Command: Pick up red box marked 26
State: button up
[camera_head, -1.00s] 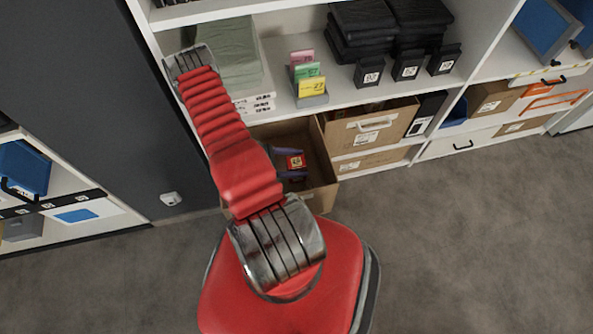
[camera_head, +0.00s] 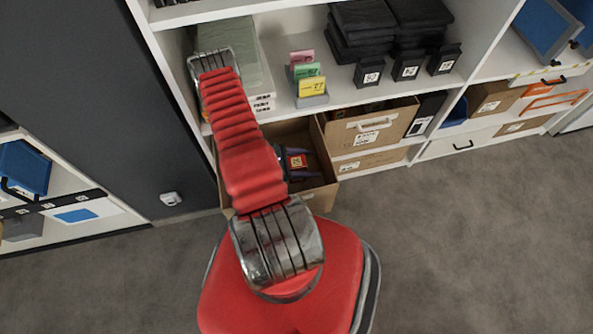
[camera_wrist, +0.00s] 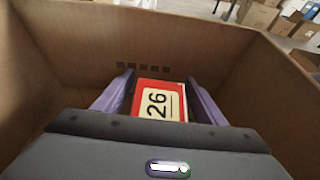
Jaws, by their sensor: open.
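The red box marked 26 (camera_wrist: 159,101) lies inside an open cardboard carton (camera_wrist: 190,45) in the wrist view, its label facing up toward the camera. My gripper (camera_wrist: 158,80) is open, with one purple finger on each side of the red box. I cannot tell whether the fingers touch it. In the head view the red box (camera_head: 297,162) shows small inside the carton (camera_head: 322,196) on the bottom shelf level, beside my red arm. My gripper (camera_head: 297,173) is partly hidden there by the arm.
The carton walls stand close around my gripper. A second carton (camera_head: 392,118) with a white handle is right of it. The shelf above holds a card holder (camera_head: 311,100) and black boxes (camera_head: 368,74). The grey floor (camera_head: 480,240) at right is clear.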

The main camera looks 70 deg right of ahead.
jog(key=c, duration=1.3)
jog(key=shift+r, duration=5)
